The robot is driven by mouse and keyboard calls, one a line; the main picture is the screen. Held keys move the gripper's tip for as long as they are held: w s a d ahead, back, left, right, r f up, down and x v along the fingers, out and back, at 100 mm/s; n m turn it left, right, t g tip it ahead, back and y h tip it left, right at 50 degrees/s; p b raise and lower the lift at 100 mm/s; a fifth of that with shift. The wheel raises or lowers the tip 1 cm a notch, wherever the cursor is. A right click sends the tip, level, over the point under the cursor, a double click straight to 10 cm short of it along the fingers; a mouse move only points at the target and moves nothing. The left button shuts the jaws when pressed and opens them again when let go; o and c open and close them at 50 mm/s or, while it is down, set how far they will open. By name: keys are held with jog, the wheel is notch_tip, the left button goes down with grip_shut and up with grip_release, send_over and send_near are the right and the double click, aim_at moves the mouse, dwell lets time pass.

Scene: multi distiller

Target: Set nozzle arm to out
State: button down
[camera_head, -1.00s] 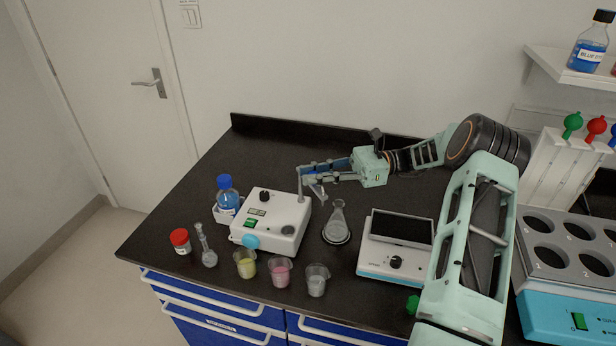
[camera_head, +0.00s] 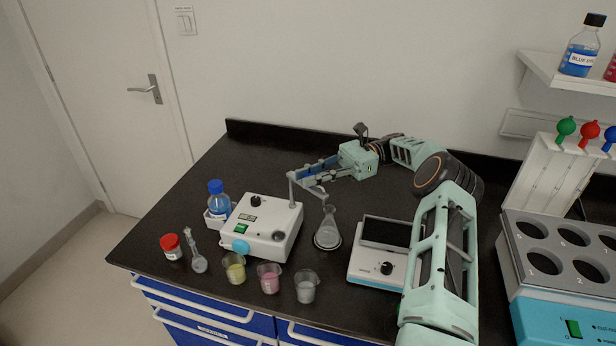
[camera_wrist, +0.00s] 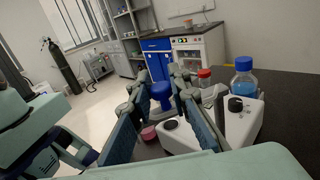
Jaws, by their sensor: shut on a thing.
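The white distiller box (camera_head: 262,228) stands left of centre on the black bench, with a dark knob, a green switch and a blue front knob. Its thin grey nozzle arm (camera_head: 293,188) rises at the right rear corner and reaches right, its tip near the top of a glass flask (camera_head: 327,232). My gripper (camera_head: 300,173) comes from the right behind the flask, with its fingertips at the nozzle arm, and is shut on it. In the wrist view my two fingers (camera_wrist: 156,100) are spaced apart, and the contact with the nozzle arm is not clear.
A blue-capped bottle (camera_head: 218,200), red-capped jar (camera_head: 171,247), small flask (camera_head: 199,264) and several beakers (camera_head: 269,279) stand around the distiller's left and front. A white instrument (camera_head: 379,264) sits right of the flask.

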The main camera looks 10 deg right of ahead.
dwell(0.4)
jog(key=c, duration=1.8)
grip_release()
jog(key=shift+o, duration=0.2)
notch_tip(320, 180, up, 10)
